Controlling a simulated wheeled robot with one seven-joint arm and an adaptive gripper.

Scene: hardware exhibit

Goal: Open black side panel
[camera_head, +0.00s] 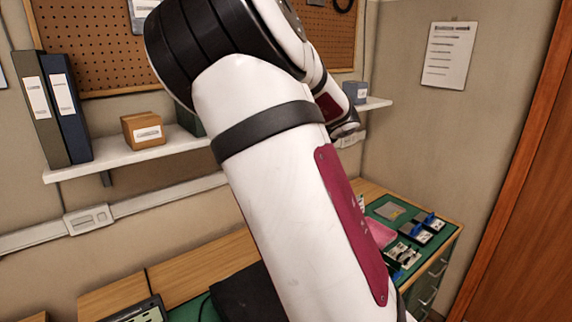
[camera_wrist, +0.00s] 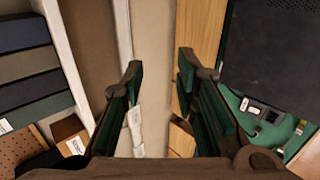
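A black box-like case (camera_head: 243,294) stands on the worktable at the bottom centre of the head view, partly hidden behind my arm. In the wrist view a dark flat surface (camera_wrist: 282,55) with small vent holes fills the upper right; I cannot tell whether it is the side panel. My gripper (camera_wrist: 160,72) is open, with nothing between its fingers. It points toward the wall, with the dark surface to the right of the fingers and apart from them. My arm covers the middle of the head view, and the fingers cannot be made out there.
A wall shelf (camera_head: 130,158) carries binders (camera_head: 62,108) and a cardboard box (camera_head: 143,130). The worktable has a wooden back strip (camera_head: 190,272) and a green mat with small parts (camera_head: 410,235) at right. A brown door or panel (camera_head: 525,190) stands far right.

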